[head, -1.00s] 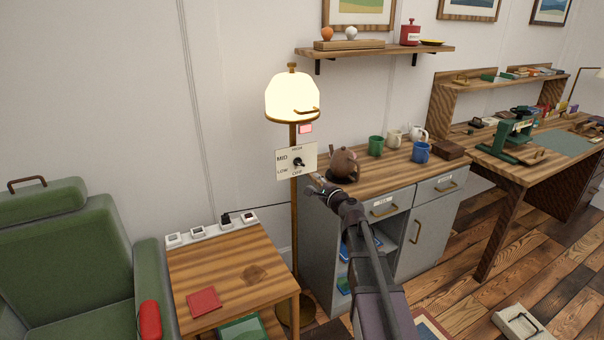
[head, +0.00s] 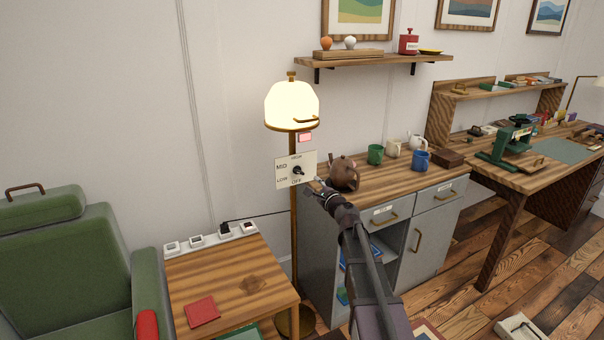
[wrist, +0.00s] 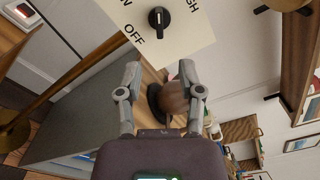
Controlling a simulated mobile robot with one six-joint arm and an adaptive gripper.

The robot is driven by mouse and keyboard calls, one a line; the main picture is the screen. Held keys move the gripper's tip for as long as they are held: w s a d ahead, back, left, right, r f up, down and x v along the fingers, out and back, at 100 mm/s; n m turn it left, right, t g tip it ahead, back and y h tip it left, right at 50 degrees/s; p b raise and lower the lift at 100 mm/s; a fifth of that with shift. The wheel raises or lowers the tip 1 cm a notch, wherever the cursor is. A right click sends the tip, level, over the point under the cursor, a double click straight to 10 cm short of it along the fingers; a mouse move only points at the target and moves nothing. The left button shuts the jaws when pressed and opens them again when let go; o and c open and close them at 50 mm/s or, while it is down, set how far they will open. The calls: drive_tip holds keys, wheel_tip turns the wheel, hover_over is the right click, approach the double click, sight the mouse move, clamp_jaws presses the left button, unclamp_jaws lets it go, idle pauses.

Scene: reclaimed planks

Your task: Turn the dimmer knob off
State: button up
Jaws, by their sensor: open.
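The dimmer plate (head: 282,174), cream and marked LOW, MID, HIGH and OFF, stands on the brass pole of a floor lamp. Its black knob (head: 297,171) is at the plate's middle; in the wrist view the knob (wrist: 159,19) is near the top edge with a pale line on it, and OFF lies below it. I cannot tell which mark the line points to. The lamp shade (head: 291,104) glows. My gripper (wrist: 160,73) is open and empty, its fingertips apart from the knob. In the head view my gripper (head: 317,185) is just right of and below the plate.
A brown teapot (head: 343,174) stands on the grey cabinet's wooden top (head: 400,182), close behind my gripper. Several mugs stand farther right. A side table (head: 240,280) with a power strip (head: 210,238) and a green armchair (head: 60,250) are at left.

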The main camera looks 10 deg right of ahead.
sight(301, 173)
drive_tip(key=x, duration=1.1)
drive_tip(key=shift+w, duration=0.15)
